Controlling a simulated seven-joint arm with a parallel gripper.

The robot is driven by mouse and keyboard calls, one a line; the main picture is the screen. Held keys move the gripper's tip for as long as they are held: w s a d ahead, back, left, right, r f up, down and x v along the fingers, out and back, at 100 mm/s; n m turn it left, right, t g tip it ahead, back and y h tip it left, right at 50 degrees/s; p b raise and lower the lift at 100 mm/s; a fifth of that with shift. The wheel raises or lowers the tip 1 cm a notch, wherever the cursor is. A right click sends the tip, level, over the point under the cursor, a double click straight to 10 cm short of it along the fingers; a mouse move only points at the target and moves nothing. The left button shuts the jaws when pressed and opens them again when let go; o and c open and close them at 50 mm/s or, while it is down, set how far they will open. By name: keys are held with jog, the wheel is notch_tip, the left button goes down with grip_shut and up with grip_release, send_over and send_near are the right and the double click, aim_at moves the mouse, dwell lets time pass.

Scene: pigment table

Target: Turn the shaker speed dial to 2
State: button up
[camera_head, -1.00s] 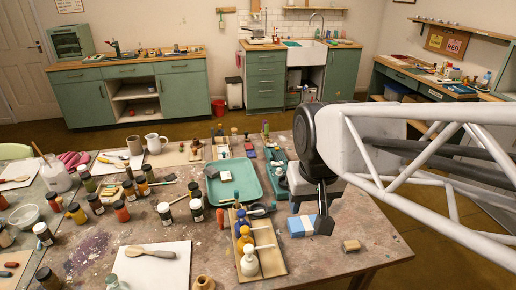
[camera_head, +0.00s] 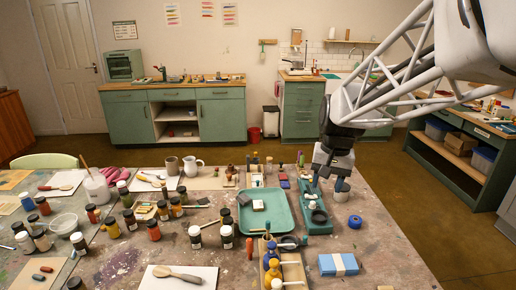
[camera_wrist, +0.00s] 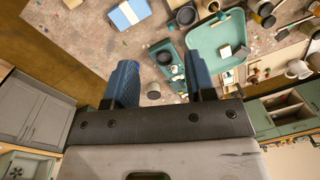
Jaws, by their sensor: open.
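A long teal unit (camera_head: 306,196) with a dark round piece and small pale parts stands on the table right of the tray. It may be the shaker, but I cannot make out a dial or its numbers. In the wrist view the teal unit (camera_wrist: 155,50) lies beyond and between my blue fingers. My gripper (camera_head: 331,184) is over the table's far right part, close to the unit's right side. Its two fingers are apart and empty in the wrist view (camera_wrist: 161,76). Whether it touches anything is unclear.
A teal tray (camera_head: 246,222) lies left of the unit. A blue roll (camera_head: 355,222) and a blue box with a pale band (camera_head: 337,265) lie to the right and front. Several paint jars crowd the left. The right front of the table is mostly clear.

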jog(key=w+d+f+m+g, duration=0.1)
jog(key=w+f, duration=0.2)
jog(key=w, duration=0.3)
jog(key=w+d+f+m+y, duration=0.1)
jog(key=w+d+f, duration=0.1)
jog(key=w, duration=0.4)
jog(key=w+d+f+m+g, duration=0.1)
jog(key=w+f, duration=0.2)
jog(key=w, duration=0.3)
jog(key=m+g+y, duration=0.1)
jog(key=m, duration=0.1)
send_near(313, 202)
jog(key=f, duration=0.2)
jog(key=shift+s+r, duration=0.15)
jog(key=shift+r, duration=0.1)
jog(key=shift+a+f, duration=0.1)
jog(key=shift+x, duration=3.8)
jog(key=shift+s+a, duration=0.15)
jog(key=shift+s, duration=0.05)
jog(key=c, duration=0.9)
